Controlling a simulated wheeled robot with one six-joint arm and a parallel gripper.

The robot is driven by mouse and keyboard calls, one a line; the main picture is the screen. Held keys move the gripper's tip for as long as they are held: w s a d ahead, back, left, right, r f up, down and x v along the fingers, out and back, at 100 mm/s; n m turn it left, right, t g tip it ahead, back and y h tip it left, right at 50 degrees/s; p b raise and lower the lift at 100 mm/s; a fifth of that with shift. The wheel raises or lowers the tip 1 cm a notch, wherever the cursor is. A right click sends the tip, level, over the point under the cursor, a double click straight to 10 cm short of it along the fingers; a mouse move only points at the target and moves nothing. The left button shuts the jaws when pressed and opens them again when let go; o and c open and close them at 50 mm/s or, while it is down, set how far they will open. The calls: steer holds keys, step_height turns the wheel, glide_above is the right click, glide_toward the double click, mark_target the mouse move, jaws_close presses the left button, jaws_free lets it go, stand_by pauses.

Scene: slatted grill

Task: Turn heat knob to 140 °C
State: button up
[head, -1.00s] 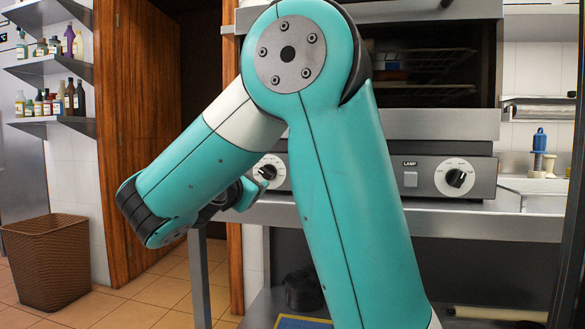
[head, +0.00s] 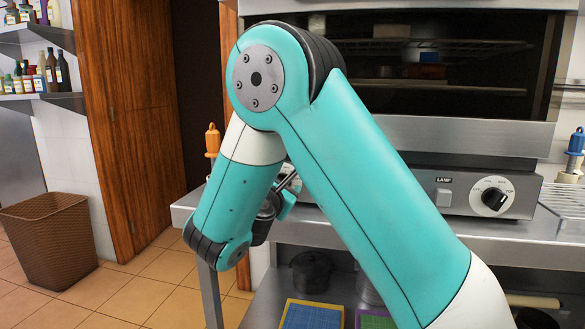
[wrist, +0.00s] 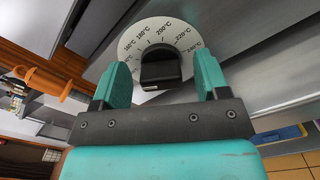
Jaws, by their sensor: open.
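The heat knob (wrist: 160,66) is a black grip on a round white dial (wrist: 135,37) with printed temperatures in °C, shown in the wrist view. Labels including 180, 200, 220 and 240 are readable around its upper side. Which value the knob points at cannot be told. My gripper (wrist: 163,76) is open, its teal fingers on either side of the knob with visible gaps. In the head view my arm hides this knob, and my gripper is mostly hidden behind the arm too.
A second knob (head: 493,198) and a LAMP switch (head: 444,198) are further right on the same panel. A steel counter (head: 470,232) runs below. An orange-handled object (head: 212,142) stands left of the panel. A wicker bin (head: 50,236) is on the floor at left.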

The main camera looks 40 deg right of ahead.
steer(key=shift+w+d, duration=0.25)
steer(key=shift+d, duration=0.05)
steer(key=c, duration=0.8)
steer(key=shift+d+m, duration=0.1)
steer(key=shift+m, duration=1.3)
steer(key=shift+c, duration=0.2)
steer(key=o, duration=0.8)
steer(key=shift+s, duration=0.1)
steer(key=shift+o, duration=0.2)
steer(key=shift+f+b, duration=0.1)
steer(key=shift+b, duration=0.2)
